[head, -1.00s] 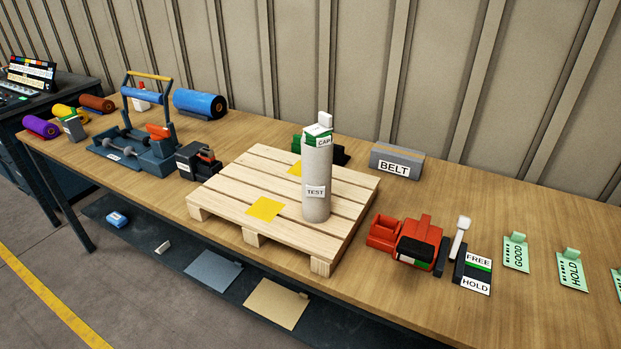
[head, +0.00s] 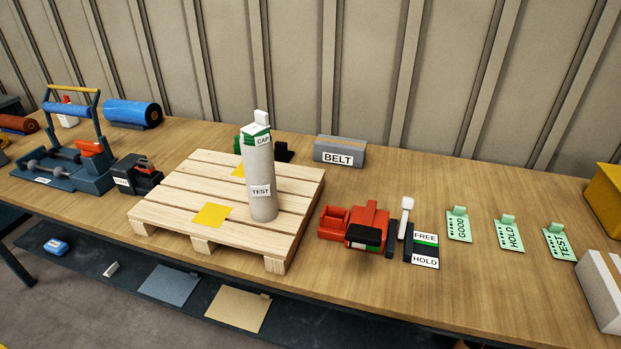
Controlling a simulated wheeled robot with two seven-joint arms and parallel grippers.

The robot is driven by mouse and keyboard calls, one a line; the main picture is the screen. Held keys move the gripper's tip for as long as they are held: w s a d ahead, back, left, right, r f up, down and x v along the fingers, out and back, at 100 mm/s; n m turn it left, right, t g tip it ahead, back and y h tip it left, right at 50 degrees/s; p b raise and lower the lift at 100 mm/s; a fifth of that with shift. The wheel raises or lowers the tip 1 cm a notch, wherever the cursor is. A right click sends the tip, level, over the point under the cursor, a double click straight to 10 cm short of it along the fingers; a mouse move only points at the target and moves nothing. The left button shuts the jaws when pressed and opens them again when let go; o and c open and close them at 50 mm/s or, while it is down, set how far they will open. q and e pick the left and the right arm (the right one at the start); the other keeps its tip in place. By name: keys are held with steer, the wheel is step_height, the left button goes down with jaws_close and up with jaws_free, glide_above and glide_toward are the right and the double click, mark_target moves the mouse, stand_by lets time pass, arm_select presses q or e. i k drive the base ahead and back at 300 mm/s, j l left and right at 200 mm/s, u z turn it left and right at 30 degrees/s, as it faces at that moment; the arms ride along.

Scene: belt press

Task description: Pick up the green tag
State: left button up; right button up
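Several light green items are on the wooden table at the right in the head view. Three are flat tags with a raised tab at the top edge: one marked GOOD (head: 459,226), one marked HOLD (head: 510,235) and one marked TEST (head: 560,243). They lie apart from each other in a row. Neither of my grippers is in view, so where they are relative to the tags is not shown.
Left of the tags stand a FREE/HOLD lever plate (head: 425,248) and a red device (head: 354,226). A wooden pallet (head: 175,217) bears a grey TEST cylinder (head: 261,180). A BELT block (head: 340,151) is behind. A yellow box (head: 605,200) and a white box (head: 600,290) stand at the right edge.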

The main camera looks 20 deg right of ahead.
mark_target(558, 243)
steer(key=z, duration=1.85)
